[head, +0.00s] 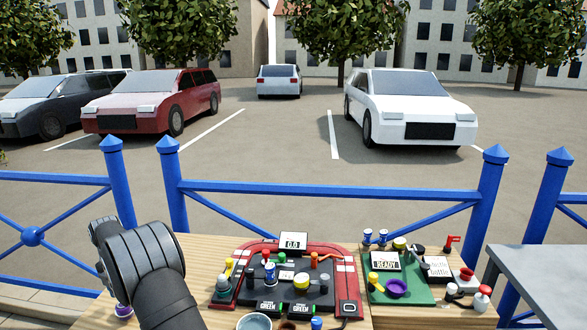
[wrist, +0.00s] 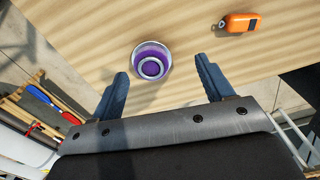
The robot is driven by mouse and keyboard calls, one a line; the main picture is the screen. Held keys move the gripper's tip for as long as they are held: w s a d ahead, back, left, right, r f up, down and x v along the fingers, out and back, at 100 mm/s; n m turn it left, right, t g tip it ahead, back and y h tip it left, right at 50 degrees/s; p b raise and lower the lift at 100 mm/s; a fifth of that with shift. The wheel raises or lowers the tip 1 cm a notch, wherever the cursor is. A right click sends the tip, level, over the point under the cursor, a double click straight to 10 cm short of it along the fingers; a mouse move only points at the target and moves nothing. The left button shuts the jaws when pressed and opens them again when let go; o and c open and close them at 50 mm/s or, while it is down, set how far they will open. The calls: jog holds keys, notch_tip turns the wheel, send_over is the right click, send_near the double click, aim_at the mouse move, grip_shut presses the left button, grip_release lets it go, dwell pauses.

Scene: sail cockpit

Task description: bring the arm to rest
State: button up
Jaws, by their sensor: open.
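My gripper (wrist: 162,66) is open in the wrist view, its two blue-grey fingers spread wide apart. It points down over the wooden table. A round purple-and-white cup-like piece (wrist: 151,66) shows in the gap between the fingertips, nearer the left finger. I cannot tell how far below the fingers it lies. Nothing is visibly held. In the head view my dark arm rises at the lower left, over the table's left side, and its gripper fingers are hidden. A purple piece (head: 123,311) shows beside the arm there.
An orange tagged object (wrist: 241,22) lies near the table's edge. A red-bordered board (head: 326,258) with knobs and a green board (head: 412,290) stand right of my arm. A rack with blue and red tools (wrist: 42,95) is beyond the table's edge. Blue railings (head: 330,186) stand behind.

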jog(key=w+d+r, duration=0.4)
jog(key=d+r, duration=0.6)
jog(key=r, duration=0.1)
jog(key=w+d+m, duration=0.2)
jog(key=w+d, duration=0.2)
jog(key=d, duration=0.9)
jog(key=w+d+m, duration=0.3)
jog(key=w+d, duration=0.1)
jog(key=d, duration=0.9)
jog(key=w+d+m, duration=0.3)
jog(key=w+d, duration=0.1)
jog(key=d, duration=1)
jog(key=shift+w+r, duration=0.15)
jog(key=shift+w, duration=0.15)
